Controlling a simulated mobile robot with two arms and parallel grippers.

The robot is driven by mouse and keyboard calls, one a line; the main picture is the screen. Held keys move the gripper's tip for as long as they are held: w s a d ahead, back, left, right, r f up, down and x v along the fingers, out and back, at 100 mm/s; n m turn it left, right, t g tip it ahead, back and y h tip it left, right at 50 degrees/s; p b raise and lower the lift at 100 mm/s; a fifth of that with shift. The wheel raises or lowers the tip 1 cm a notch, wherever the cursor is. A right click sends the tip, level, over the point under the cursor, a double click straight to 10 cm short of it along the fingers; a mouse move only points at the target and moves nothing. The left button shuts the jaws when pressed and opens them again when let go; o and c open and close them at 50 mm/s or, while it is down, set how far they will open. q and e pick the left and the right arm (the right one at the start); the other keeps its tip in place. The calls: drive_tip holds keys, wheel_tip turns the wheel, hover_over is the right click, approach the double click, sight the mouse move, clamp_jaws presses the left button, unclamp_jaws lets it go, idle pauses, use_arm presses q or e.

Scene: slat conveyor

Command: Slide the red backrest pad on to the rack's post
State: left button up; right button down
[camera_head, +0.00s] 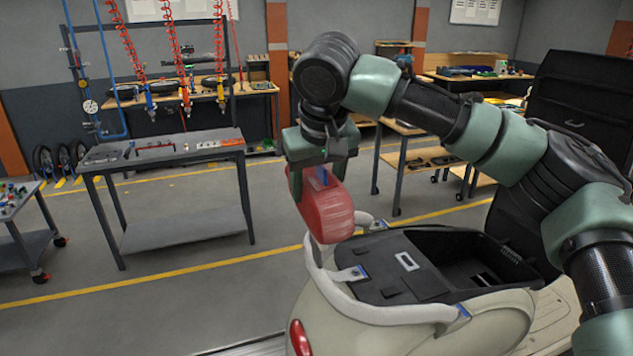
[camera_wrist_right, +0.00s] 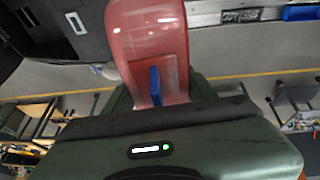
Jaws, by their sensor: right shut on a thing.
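The red backrest pad (camera_head: 328,212) is held by my right gripper (camera_head: 318,178), above the rear end of a cream scooter. I cannot make out the post. My left gripper is not in view.
The scooter's dark open seat compartment (camera_head: 425,235) lies right of the pad, with the raised black seat (camera_head: 575,120) behind it. A grey workbench (camera_head: 165,150) stands at the left. Open floor lies between bench and scooter.

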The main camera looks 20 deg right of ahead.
drive_tip(key=shift+f, duration=0.5)
drive_tip(key=shift+f, duration=0.2)
drive_tip(key=shift+d+f+b, duration=0.15)
drive_tip(key=shift+f+b, duration=0.4)
drive_tip(key=shift+f, duration=0.75)
drive_tip(key=shift+c, duration=2)
unclamp_jaws()
